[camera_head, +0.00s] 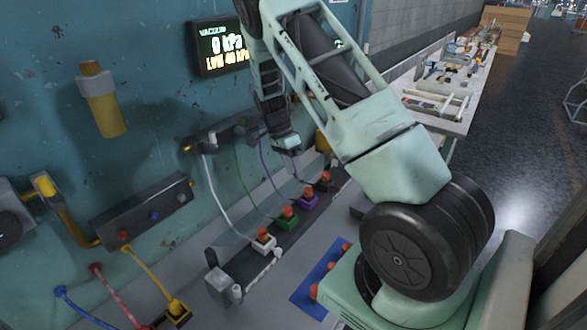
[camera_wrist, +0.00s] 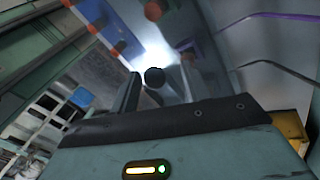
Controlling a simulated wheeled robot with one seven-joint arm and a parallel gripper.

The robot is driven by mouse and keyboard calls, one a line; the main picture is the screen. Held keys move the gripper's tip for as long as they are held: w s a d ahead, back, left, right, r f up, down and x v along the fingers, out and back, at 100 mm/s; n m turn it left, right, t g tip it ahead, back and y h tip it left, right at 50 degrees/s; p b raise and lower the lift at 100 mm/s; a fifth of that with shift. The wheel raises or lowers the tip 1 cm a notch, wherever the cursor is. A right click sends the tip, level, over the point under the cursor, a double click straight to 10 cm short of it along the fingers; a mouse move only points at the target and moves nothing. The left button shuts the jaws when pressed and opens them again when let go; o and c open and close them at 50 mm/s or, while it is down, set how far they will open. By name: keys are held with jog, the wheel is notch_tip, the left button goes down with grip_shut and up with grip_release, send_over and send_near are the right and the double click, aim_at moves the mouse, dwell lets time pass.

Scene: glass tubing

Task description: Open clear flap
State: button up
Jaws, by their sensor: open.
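My gripper (camera_head: 287,143) hangs at the end of my bent arm, in front of the teal wall and above the row of coloured blocks. In the wrist view my gripper (camera_wrist: 159,82) shows two dark fingers standing apart. A small dark round knob (camera_wrist: 154,75) appears between or just beyond the fingertips; contact cannot be told. A faint see-through panel, which looks like the clear flap (camera_wrist: 205,70), shows around and to the right of the knob. In the head view I cannot make out the flap clearly.
White, green and purple cables run from a wall strip to blocks, including a green block (camera_head: 287,223) and a purple block (camera_head: 309,201). A vacuum display (camera_head: 221,47) is on the wall. A blue mat (camera_head: 312,290) lies near my base. A cluttered workbench (camera_head: 455,75) stands behind.

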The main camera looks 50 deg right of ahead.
aim_at(294, 184)
notch_tip(294, 184, up, 10)
jog(key=b, duration=0.3)
jog(key=c, duration=0.4)
jog(key=shift+s+d+f, duration=0.2)
jog(key=shift+s, duration=0.05)
jog(key=c, duration=0.5)
jog(key=shift+t+y, duration=0.6)
jog(key=s+d+f, duration=0.1)
jog(key=s, duration=0.1)
jog(key=s+d+f, duration=0.1)
jog(key=f, duration=0.1)
jog(key=shift+s+f, duration=0.2)
jog(key=shift+s, duration=0.2)
grip_shut()
jog(key=s+a+r+n+t+p, duration=0.2)
jog(key=s+t, duration=0.6)
jog(key=s, duration=0.1)
jog(key=shift+s+a+r+n+h+p, duration=0.25)
jog(key=shift+r+n+h+p, duration=0.05)
jog(key=shift+h+p, duration=0.1)
